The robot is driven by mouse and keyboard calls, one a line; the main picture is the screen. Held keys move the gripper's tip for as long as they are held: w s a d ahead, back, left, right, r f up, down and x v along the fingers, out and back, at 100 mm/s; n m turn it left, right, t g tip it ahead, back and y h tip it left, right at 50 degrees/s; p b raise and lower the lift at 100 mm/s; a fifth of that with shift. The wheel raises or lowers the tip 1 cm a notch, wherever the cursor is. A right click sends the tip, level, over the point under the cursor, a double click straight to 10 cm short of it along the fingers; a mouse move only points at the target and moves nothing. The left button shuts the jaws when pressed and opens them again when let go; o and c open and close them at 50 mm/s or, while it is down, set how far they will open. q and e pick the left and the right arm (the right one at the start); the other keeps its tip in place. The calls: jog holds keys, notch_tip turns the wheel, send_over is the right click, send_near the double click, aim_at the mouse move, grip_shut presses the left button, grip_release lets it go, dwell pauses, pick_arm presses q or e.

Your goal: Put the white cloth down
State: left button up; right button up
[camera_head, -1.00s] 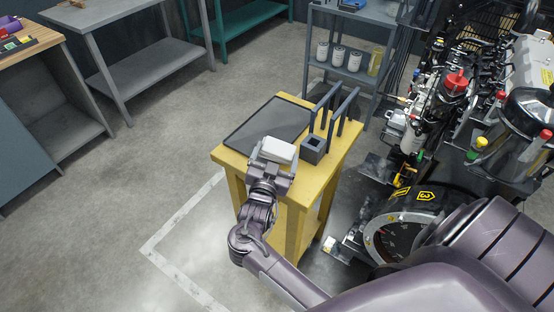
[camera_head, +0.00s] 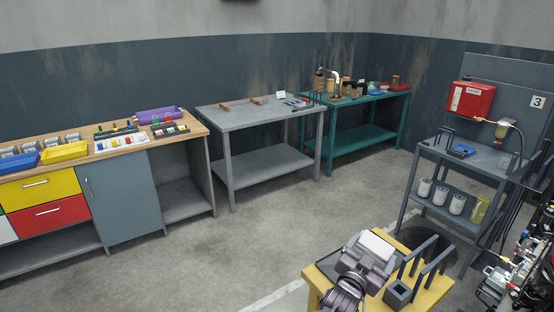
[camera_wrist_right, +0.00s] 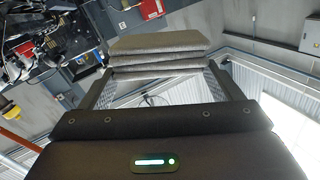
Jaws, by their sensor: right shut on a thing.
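The white cloth (camera_head: 377,246) is a folded, block-like bundle held up at the tip of my right gripper (camera_head: 370,256). The gripper is shut on it, above the small yellow table (camera_head: 437,288) at the bottom of the head view. In the right wrist view the cloth's folded layers (camera_wrist_right: 158,52) show grey between the two fingers of my right gripper (camera_wrist_right: 160,85). Whether the cloth touches anything below is hidden by the gripper. My left gripper is not in view.
A dark square holder (camera_head: 398,293) and dark upright racks (camera_head: 428,262) stand on the yellow table, right of the gripper. A grey shelf (camera_head: 480,160) stands behind. A grey workbench (camera_head: 240,118) and a green bench (camera_head: 388,97) line the wall. Open floor lies at left.

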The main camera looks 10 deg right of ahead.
jog(key=shift+n+t+y, duration=0.7)
jog(key=shift+n+y, duration=0.1)
jog(key=shift+n, duration=0.1)
jog(key=s, duration=0.1)
jog(key=s+f+b, duration=0.1)
jog(key=s, duration=0.1)
jog(key=s+f+b, duration=0.1)
jog(key=shift+s+f, duration=0.1)
jog(key=shift+s, duration=0.05)
pick_arm(q)
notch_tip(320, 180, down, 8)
jog(key=b, duration=0.5)
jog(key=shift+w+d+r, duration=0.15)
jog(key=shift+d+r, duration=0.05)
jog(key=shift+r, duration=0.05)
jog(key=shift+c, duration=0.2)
pick_arm(e)
jog(key=s+a+f+n+t+y, duration=0.3)
jog(key=s+a+n+y, duration=0.4)
jog(key=s+a+y, duration=0.4)
jog(key=s+a+t, duration=0.1)
jog(key=s+a, duration=0.2)
jog(key=s, duration=0.1)
jog(key=shift+s+a, duration=0.15)
jog(key=shift+s, duration=0.1)
